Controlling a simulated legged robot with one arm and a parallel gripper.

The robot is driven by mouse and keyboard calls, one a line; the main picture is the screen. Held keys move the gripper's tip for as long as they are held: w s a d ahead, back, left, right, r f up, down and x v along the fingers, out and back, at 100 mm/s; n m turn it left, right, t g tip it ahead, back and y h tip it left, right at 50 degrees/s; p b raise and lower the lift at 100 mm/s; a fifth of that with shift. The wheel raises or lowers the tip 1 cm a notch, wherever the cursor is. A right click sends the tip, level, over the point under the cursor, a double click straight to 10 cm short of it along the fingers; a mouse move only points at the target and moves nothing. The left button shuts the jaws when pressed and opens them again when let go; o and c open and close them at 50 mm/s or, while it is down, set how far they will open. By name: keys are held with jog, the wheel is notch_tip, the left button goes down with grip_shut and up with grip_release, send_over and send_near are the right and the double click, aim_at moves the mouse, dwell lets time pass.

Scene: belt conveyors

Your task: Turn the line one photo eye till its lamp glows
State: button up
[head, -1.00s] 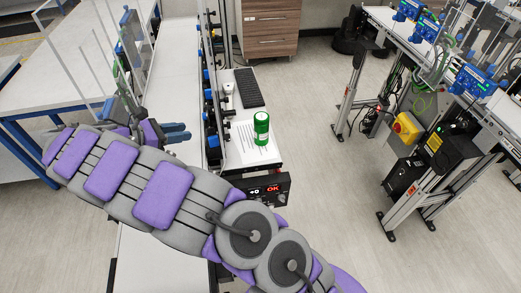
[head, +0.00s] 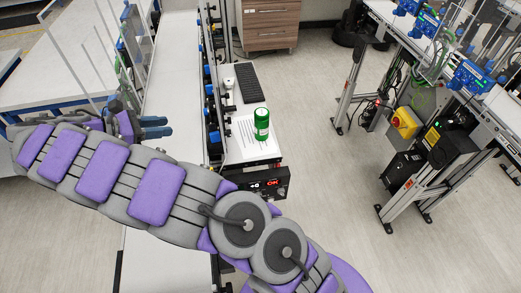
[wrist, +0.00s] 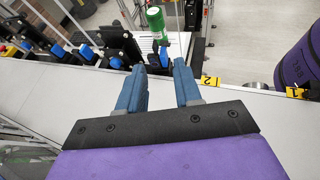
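My gripper (head: 165,126) is over the white belt, left of a row of blue and black fittings (head: 213,118) along the belt's right edge. In the wrist view, its two blue fingers (wrist: 160,70) stand apart with nothing between them. Black brackets with blue parts (wrist: 118,45) stand beyond the left finger. Yellow tags marked 1 (wrist: 210,81) and 2 (wrist: 296,93) sit along the belt edge, right of the fingers. I cannot tell which fitting is the line one photo eye, and no glowing lamp on it can be made out.
A side shelf holds a green can (head: 262,124), paper and a black keyboard (head: 248,83). A black display box (head: 262,183) with red characters is at its front. Clear panels (head: 95,50) stand left of the belt. Open floor (head: 320,190) lies right, before another conveyor frame (head: 350,85).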

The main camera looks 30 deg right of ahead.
jog(key=s+d+r+m+g+y, duration=0.1)
jog(key=s+d+r+m+y, duration=0.15)
jog(key=s+d, duration=0.35)
jog(key=s+d+r+m+g+y, duration=0.1)
jog(key=s+d+r+m+g, duration=0.2)
jog(key=d, duration=0.4)
jog(key=s+d+m+y, duration=0.4)
jog(key=s+d+m, duration=0.1)
jog(key=s, duration=1)
jog(key=shift+f+m, duration=0.3)
jog(key=shift+m, duration=0.55)
jog(key=shift+s+d, duration=0.1)
jog(key=shift+c, duration=0.4)
